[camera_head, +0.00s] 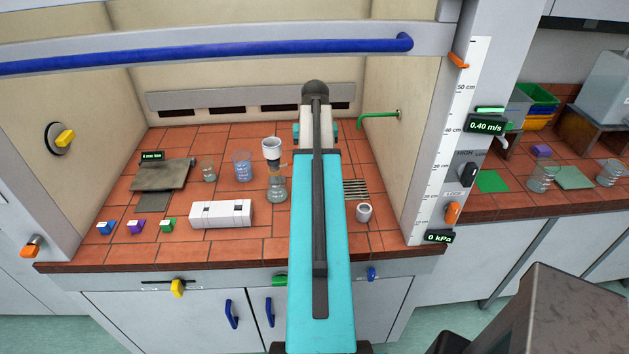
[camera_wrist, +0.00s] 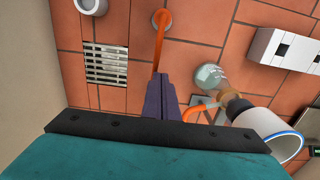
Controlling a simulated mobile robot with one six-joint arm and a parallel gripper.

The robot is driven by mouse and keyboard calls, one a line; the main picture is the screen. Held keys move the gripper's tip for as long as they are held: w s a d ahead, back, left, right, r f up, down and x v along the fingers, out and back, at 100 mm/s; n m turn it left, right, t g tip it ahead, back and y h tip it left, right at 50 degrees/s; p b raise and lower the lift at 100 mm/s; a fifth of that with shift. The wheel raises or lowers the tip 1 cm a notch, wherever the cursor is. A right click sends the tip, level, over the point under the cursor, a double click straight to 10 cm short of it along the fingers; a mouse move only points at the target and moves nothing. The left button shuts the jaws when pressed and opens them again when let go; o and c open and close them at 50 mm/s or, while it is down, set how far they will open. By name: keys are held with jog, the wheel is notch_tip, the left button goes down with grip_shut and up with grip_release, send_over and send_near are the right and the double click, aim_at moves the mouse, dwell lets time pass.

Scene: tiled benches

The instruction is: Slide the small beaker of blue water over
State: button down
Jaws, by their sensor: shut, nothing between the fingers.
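In the head view a glass beaker with bluish water (camera_head: 242,166) stands upright on the red tiles inside the hood, left of the funnel flask. A smaller beaker (camera_head: 209,171) stands just left of it; its contents look greyish and I cannot tell them well. My gripper (camera_wrist: 162,82) shows in the wrist view as dark fingers closed together, empty, above the tiles. In the head view my arm hides the fingers. The blue-water beaker is not seen in the wrist view.
A flask (camera_head: 277,188) with a white funnel (camera_head: 271,149) stands between my arm and the beakers; the funnel is close to my fingers in the wrist view (camera_wrist: 268,128). A white block (camera_head: 221,214) lies in front. A grate (camera_wrist: 106,63) and white cup (camera_head: 364,212) are right.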

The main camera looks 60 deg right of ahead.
jog(key=shift+f, duration=0.1)
notch_tip(320, 180, down, 10)
jog(key=b, duration=0.7)
jog(key=shift+d+f, duration=0.1)
jog(key=shift+w+d+r+b, duration=0.1)
jog(key=shift+w+d+b, duration=0.05)
jog(key=shift+w+d, duration=0.55)
jog(key=shift+w+d+r+b, duration=0.15)
jog(key=shift+w+d, duration=0.25)
jog(key=shift+d, duration=0.5)
jog(key=shift+w+d+f, duration=0.1)
jog(key=shift+w+d, duration=0.75)
jog(key=shift+d, duration=0.3)
jog(key=shift+w+d+r, duration=0.1)
jog(key=shift+w+d, duration=0.7)
jog(key=shift+d, duration=0.35)
jog(key=shift+w+d+f, duration=0.1)
jog(key=shift+w+d, duration=0.75)
jog(key=shift+d, duration=0.3)
jog(key=shift+s+a, duration=0.1)
jog(key=shift+a, duration=0.05)
